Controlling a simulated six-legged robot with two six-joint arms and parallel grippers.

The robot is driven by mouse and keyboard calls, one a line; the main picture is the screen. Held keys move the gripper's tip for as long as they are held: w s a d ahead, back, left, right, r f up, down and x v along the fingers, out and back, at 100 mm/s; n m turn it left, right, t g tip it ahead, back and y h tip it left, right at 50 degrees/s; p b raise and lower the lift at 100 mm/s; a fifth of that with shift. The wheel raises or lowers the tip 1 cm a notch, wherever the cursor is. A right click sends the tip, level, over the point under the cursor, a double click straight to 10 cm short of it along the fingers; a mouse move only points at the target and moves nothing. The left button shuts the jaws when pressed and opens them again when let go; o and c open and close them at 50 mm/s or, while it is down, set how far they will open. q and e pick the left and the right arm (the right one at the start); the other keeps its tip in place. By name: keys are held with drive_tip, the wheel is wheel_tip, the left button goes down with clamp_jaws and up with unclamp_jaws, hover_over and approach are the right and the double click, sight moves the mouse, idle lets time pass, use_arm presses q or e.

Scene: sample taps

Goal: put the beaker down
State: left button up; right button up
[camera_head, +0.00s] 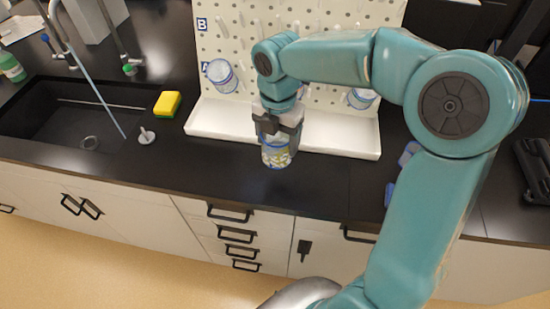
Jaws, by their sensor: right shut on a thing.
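The beaker (276,153), with a yellow-green and white pattern and a bluish lower edge, is in my right gripper (279,122). The gripper comes from above and its jaws are shut on the beaker's upper part, hiding the rim. The beaker looks upright, over the black countertop (215,170) in front of the white pegboard tray. Its base is at or just above the counter; I cannot tell whether it touches. My left gripper is not in view.
Other vessels hang on the pegboard (230,35), at left (221,74) and right (361,98). The white tray (215,122) runs below it. A yellow sponge (167,104) lies by the sink (60,120). Blue items (408,153) lie right. Counter left of the beaker is clear.

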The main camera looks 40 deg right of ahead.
sight(277, 160)
wheel_tip(277, 160, down, 3)
drive_tip(key=shift+a+r, duration=0.1)
drive_tip(key=shift+a, duration=0.05)
drive_tip(key=shift+f, duration=0.3)
wheel_tip(277, 160, down, 4)
drive_tip(key=shift+w+f, duration=0.1)
drive_tip(key=shift+w, duration=0.05)
drive_tip(key=shift+s, duration=0.2)
drive_tip(key=shift+w+f, duration=0.1)
drive_tip(key=shift+f, duration=0.05)
drive_tip(key=o, duration=1)
drive_tip(key=shift+w, duration=0.1)
drive_tip(key=shift+o, duration=0.2)
